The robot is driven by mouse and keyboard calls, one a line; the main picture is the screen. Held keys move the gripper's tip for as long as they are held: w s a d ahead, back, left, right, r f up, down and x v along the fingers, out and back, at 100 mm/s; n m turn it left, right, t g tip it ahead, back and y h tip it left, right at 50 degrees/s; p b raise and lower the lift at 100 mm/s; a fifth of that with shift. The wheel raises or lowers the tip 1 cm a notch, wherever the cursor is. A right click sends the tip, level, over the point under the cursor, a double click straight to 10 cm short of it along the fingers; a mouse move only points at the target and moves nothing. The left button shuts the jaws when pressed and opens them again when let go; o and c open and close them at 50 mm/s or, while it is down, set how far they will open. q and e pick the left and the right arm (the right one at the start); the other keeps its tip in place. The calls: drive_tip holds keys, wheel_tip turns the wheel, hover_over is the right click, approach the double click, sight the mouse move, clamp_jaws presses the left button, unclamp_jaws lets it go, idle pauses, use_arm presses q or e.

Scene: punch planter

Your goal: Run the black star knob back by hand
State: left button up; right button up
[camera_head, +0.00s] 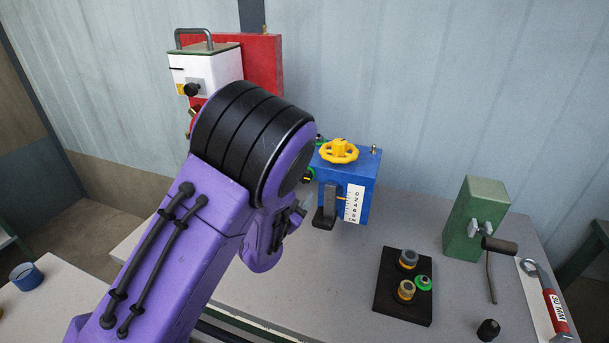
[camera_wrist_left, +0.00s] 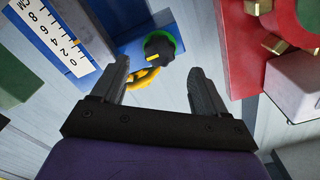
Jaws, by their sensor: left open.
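The black star knob (camera_wrist_left: 159,48), with a green ring behind it and a yellow mark, sits on the blue unit (camera_wrist_left: 130,45) in the left wrist view. In the head view a little of a black and green knob (camera_head: 309,176) shows at the blue unit's left side, partly hidden by my arm. My left gripper (camera_wrist_left: 158,68) is open, its two fingers apart with the knob ahead of the gap, and nothing is held. In the head view the left gripper (camera_head: 297,212) is mostly behind my purple arm. My right gripper is not in view.
The blue unit carries a yellow handwheel (camera_head: 339,151) and a white scale (camera_head: 354,204). A red panel (camera_head: 262,66) and a white box (camera_head: 207,70) stand behind my arm. A black tray (camera_head: 391,304) with small fittings and a green block (camera_head: 476,218) are to the right.

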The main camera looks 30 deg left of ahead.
use_arm(q)
drive_tip(key=p+x, duration=0.1)
drive_tip(key=x, duration=0.4)
drive_tip(key=shift+w+a+f, duration=0.1)
drive_tip(key=shift+w+f, duration=0.05)
drive_tip(key=shift+w, duration=0.05)
drive_tip(key=c, duration=1.1)
drive_tip(key=shift+n, duration=0.4)
